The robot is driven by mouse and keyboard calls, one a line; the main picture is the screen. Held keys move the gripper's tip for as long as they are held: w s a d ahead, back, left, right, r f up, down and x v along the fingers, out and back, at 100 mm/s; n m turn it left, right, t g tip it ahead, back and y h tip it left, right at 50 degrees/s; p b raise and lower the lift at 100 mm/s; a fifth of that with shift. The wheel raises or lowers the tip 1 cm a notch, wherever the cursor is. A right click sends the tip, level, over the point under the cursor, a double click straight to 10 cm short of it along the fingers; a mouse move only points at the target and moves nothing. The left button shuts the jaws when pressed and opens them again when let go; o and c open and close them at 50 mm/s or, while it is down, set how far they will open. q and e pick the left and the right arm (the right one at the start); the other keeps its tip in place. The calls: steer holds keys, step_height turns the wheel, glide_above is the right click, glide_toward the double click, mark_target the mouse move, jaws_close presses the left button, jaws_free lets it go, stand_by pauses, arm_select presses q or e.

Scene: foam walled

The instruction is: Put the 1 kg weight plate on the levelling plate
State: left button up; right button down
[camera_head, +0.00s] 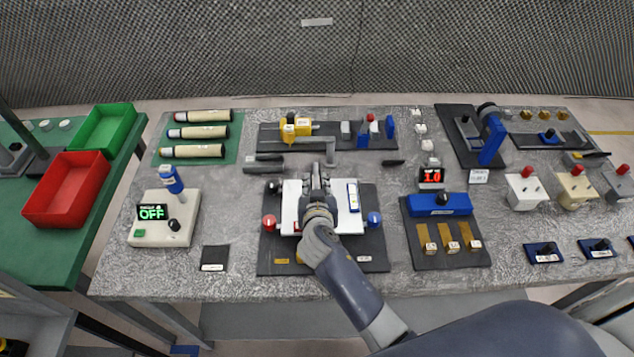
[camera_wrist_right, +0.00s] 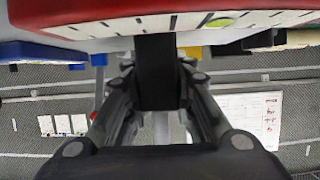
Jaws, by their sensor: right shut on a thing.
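The white levelling plate (camera_head: 291,207) sits on a dark base mat in the middle of the bench. A small level with a blue edge (camera_head: 353,197) lies on its right part. My right gripper (camera_head: 315,178) is over the levelling plate and hides its middle. In the right wrist view its fingers (camera_wrist_right: 157,92) are closed on a dark upright part (camera_wrist_right: 155,70). This seems to belong to the weight plate, but I cannot read a mark on it. A large red part (camera_wrist_right: 100,12) crosses the top of that view. Contact with the levelling plate cannot be judged. My left gripper is not in view.
Red (camera_head: 268,221), blue (camera_head: 374,219) and black (camera_head: 272,186) knobs stand around the levelling plate. A controller box reading OFF (camera_head: 165,219) is at left. A blue block fixture (camera_head: 440,204) and a display reading 1.0 (camera_head: 431,177) are at right.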

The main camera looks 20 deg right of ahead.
steer(key=shift+r, duration=0.1)
steer(key=c, duration=1.6)
jaws_free()
steer(key=shift+s+a, duration=0.2)
steer(key=shift+s, duration=0.1)
steer(key=shift+o, duration=1.2)
steer(key=shift+s+a, duration=0.1)
steer(key=shift+s, duration=0.15)
steer(key=b+v, duration=0.2)
steer(key=v, duration=0.8)
steer(key=shift+s+a, duration=0.1)
steer(key=shift+s, duration=0.1)
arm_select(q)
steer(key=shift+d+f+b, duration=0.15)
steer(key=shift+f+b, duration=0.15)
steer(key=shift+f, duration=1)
arm_select(e)
steer(key=shift+s+a+r, duration=0.1)
steer(key=shift+s+r, duration=0.2)
steer(key=shift+s, duration=0.25)
